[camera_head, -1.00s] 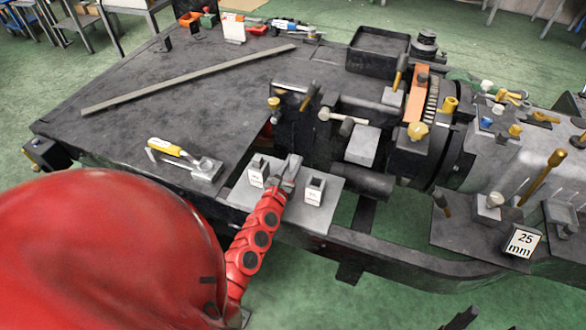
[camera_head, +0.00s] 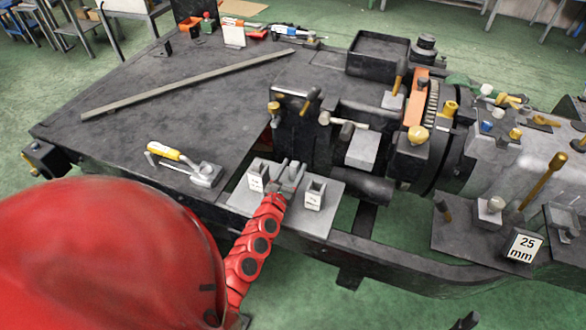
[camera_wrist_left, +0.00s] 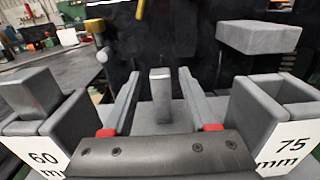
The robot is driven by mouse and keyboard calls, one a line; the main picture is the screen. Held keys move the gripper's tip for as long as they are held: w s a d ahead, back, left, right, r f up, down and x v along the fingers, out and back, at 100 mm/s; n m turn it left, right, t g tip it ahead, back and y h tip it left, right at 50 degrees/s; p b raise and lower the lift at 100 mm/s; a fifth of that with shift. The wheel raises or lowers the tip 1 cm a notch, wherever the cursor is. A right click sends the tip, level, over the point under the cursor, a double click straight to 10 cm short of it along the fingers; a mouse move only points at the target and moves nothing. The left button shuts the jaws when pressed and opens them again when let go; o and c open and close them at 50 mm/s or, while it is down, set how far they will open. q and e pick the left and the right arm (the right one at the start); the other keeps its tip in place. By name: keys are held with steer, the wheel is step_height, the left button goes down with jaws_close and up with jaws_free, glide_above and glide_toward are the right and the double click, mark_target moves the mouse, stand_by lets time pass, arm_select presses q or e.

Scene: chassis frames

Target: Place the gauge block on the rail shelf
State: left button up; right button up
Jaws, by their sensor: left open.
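A small grey gauge block (camera_wrist_left: 160,95) stands upright between the fingers of my left gripper (camera_wrist_left: 160,103) in the left wrist view, with gaps on both sides. In the head view my left gripper (camera_head: 292,172) is open, low over a light grey plate (camera_head: 322,229) on the front rail, which looks like the rail shelf. A holder marked 60 mm (camera_wrist_left: 45,160) stands left of the fingers with a block upright in it. A holder marked 75 mm (camera_wrist_left: 290,145) stands right and looks empty. A dark tip at the bottom edge may be my right gripper (camera_head: 467,320).
A 25 mm block or holder (camera_head: 523,245) stands on a dark plate at right. A yellow-handled tool (camera_head: 180,160) lies left of the gripper. Dark machine parts (camera_head: 300,125) rise just behind it. The dark tabletop (camera_head: 190,115) has free room around a long bar (camera_head: 185,80).

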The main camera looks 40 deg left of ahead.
arm_select(q)
steer(key=v, duration=1)
steer(key=shift+s+f, duration=0.1)
steer(key=shift+s, duration=0.25)
steer(key=shift+s+d, duration=0.2)
steer(key=shift+s, duration=0.35)
